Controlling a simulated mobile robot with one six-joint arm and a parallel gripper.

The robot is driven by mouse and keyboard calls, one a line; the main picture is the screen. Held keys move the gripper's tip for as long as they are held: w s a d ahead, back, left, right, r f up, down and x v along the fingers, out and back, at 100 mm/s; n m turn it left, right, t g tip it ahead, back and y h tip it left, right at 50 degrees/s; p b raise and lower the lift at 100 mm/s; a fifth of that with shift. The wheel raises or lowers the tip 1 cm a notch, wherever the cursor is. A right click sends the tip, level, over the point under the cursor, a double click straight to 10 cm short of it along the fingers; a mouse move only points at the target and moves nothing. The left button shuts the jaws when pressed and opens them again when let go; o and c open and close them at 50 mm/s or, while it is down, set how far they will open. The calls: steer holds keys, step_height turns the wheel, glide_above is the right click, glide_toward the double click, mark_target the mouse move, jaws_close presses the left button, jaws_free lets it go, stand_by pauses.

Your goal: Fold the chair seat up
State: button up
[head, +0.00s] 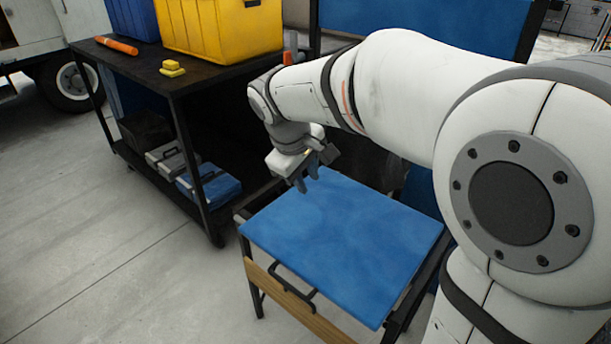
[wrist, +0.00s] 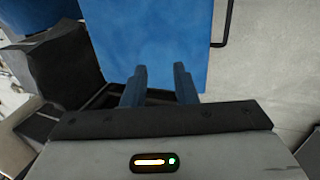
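The blue chair seat (head: 340,240) lies flat, folded down, in the head view, with a dark handle (head: 290,285) on its front edge above a wooden strip. It also shows in the wrist view (wrist: 165,40), with part of the handle bar (wrist: 226,25) at its right side. The blue chair back (head: 430,25) stands behind, partly hidden by my arm. My gripper (head: 305,183) is above the seat's far left corner, pointing down. In the wrist view its two blue-grey fingers (wrist: 160,85) are apart with nothing between them. The seat's hinge side is hidden.
A dark cart (head: 140,65) stands to the left, close to the chair. On it are a yellow crate (head: 215,30), a blue crate (head: 132,15), a yellow block (head: 172,69) and an orange tube (head: 117,45). Grey and blue cases sit on its lower shelf. The floor (head: 110,270) at the front left is clear.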

steer(key=shift+o, duration=0.7)
steer(key=v, duration=0.7)
steer(key=shift+s+r, duration=0.15)
steer(key=shift+r, duration=0.25)
steer(key=shift+a, duration=0.1)
steer(key=shift+c, duration=0.4)
